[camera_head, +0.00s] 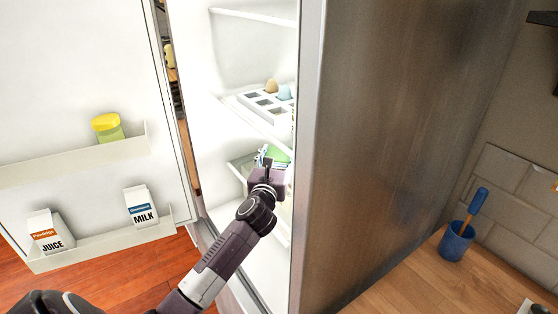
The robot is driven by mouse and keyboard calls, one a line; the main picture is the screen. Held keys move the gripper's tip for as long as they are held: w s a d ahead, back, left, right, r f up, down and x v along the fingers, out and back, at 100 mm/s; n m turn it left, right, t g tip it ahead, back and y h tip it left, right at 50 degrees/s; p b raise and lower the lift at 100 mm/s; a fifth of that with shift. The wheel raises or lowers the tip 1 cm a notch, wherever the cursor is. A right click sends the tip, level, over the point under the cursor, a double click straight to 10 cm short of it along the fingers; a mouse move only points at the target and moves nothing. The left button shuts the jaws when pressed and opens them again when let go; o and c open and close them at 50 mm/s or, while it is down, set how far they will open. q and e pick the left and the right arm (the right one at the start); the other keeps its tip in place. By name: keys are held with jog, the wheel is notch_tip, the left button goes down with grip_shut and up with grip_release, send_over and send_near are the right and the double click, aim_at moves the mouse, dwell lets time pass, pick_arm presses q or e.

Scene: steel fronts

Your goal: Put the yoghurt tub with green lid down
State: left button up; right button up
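A green flat top (279,154), which looks like the lid of the yoghurt tub, shows inside the open fridge just beyond my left gripper. The tub's body is hidden behind the gripper. My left gripper (267,164) reaches into the fridge at the level of the lower shelf, right at the green lid. Its fingers are small and partly hidden, so I cannot tell whether they are closed on the tub or whether the tub rests on the shelf. My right gripper is not in view.
An egg tray (266,107) with a few eggs sits on the shelf above. The open door (70,80) at left holds a yellow-lidded jar (107,127), a juice carton (49,232) and a milk carton (141,206). The fridge's steel side (390,130) bounds the right.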

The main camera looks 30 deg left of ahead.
pick_arm(q)
notch_tip(320, 180, down, 2)
jog(key=shift+f, duration=0.15)
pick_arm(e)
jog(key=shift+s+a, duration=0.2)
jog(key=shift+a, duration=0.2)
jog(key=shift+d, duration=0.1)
pick_arm(q)
jog(key=shift+f, duration=0.1)
jog(key=o, duration=1.2)
jog(key=shift+s+f, duration=0.1)
jog(key=shift+f, duration=0.05)
jog(key=shift+c, duration=0.2)
jog(key=o, duration=0.4)
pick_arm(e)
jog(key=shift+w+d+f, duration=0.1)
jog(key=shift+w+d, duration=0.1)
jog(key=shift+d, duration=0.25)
pick_arm(q)
jog(key=shift+d+r, duration=0.1)
jog(key=shift+r, duration=0.1)
